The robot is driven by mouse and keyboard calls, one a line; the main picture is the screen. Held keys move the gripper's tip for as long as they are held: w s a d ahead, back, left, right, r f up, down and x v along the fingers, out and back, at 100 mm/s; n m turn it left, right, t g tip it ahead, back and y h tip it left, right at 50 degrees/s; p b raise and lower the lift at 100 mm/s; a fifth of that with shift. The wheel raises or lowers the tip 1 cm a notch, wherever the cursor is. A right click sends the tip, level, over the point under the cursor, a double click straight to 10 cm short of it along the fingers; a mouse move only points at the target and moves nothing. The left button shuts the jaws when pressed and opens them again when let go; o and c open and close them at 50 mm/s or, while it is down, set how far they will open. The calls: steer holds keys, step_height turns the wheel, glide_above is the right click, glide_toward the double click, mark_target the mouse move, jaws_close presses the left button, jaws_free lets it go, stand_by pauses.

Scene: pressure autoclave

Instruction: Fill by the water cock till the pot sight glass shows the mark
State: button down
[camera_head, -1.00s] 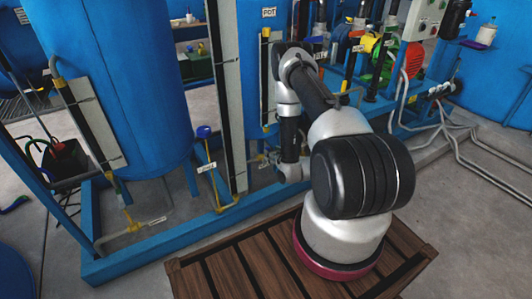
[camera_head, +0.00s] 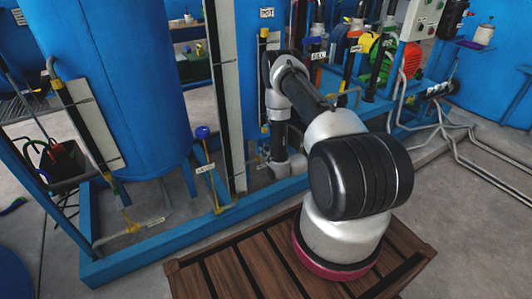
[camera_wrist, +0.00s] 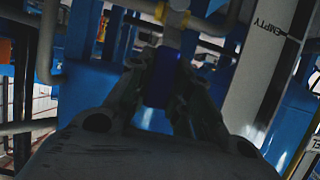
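The pot sight glass is a tall, thin dark tube (camera_head: 264,90) under the POT label (camera_head: 266,13), beside a pale board (camera_head: 247,75); its water level is not readable. In the wrist view a pale board (camera_wrist: 262,65) reads EMPTY. A blue, rounded handle (camera_wrist: 161,78) hangs below a yellow fitting there; I cannot tell whether it is the water cock. My gripper (camera_wrist: 161,85) has one finger on each side of this handle. The picture is too dark to tell contact from a small gap. In the head view my arm hides the gripper.
A big blue tank (camera_head: 115,80) stands at left with its own sight glass board (camera_head: 95,125). A blue-capped yellow pipe (camera_head: 204,133) rises near the blue frame rail (camera_head: 190,232). Coloured valves and pipes (camera_head: 355,45) crowd the back. The floor at right (camera_head: 470,220) is mostly clear.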

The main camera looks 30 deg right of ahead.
steer(key=shift+d+f+m+y, duration=0.2)
steer(key=shift+d+m+y, duration=0.7)
steer(key=shift+d+m, duration=0.35)
steer(key=shift+d, duration=0.1)
steer(key=c, duration=1.3)
jaws_free()
steer(key=v, duration=1.2)
